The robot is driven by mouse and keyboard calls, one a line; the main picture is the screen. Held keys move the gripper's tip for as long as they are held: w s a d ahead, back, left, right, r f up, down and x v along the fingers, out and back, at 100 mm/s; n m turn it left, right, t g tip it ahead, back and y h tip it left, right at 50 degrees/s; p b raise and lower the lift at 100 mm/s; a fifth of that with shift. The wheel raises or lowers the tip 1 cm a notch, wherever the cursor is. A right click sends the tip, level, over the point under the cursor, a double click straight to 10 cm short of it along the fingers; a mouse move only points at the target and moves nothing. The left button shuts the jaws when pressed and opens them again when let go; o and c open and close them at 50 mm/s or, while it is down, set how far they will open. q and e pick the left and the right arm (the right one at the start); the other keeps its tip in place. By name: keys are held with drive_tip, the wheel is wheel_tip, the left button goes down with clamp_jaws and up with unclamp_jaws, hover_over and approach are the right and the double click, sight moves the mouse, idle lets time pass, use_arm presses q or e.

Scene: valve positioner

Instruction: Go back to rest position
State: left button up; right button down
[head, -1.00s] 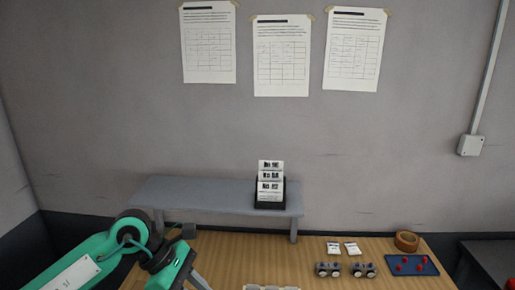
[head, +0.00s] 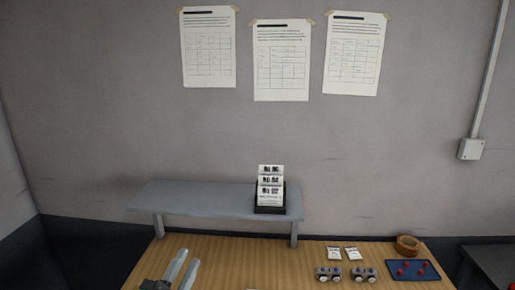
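My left gripper (head: 187,268) shows at the bottom left edge of the view, over the wooden table (head: 240,265). Its two pale fingers point up and to the right with a narrow gap between them, and I see nothing held in it. The rest of the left arm is out of the picture. My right gripper is not in view. Two small grey fittings with round ends, a left one (head: 328,274) and a right one (head: 364,274), stand on the table, well to the right of the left gripper.
A grey shelf (head: 190,202) carries a black holder with white cards (head: 270,190). Two white packets (head: 334,253) (head: 353,254), a tape roll (head: 407,245) and a blue mat with red pieces (head: 427,270) lie at the right. The table's middle is clear.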

use_arm(q)
drive_tip(key=s+a+f+n+g+y, duration=0.3)
drive_tip(key=a+f+n+g+y, duration=0.15)
drive_tip(key=f, duration=0.45)
drive_tip(key=s+a+f+n+g+y, duration=0.35)
drive_tip(key=f+n, duration=0.25)
drive_tip(key=f, duration=0.3)
drive_tip(key=s+f+n+g+h, duration=0.1)
drive_tip(key=s+f+n+g, duration=0.1)
drive_tip(key=s+f+g, duration=0.55)
drive_tip(key=s+f+n+g, duration=0.2)
drive_tip(key=s+f, duration=0.2)
drive_tip(key=s, duration=0.6)
wheel_tip(320, 180, down, 35)
drive_tip(key=s+g+b, duration=0.1)
drive_tip(key=b, duration=0.4)
drive_tip(key=s+a+f+b, duration=0.1)
drive_tip(key=s+f+b, duration=0.1)
drive_tip(key=s+f, duration=0.7)
drive_tip(key=s+a+f+g+b, duration=0.1)
drive_tip(key=s+a+f+b, duration=0.1)
drive_tip(key=s+f, duration=0.8)
wheel_tip(320, 180, down, 6)
drive_tip(key=shift+s+a+f+b, duration=0.2)
drive_tip(key=shift+s+f+b, duration=0.05)
drive_tip(key=shift+b, duration=0.25)
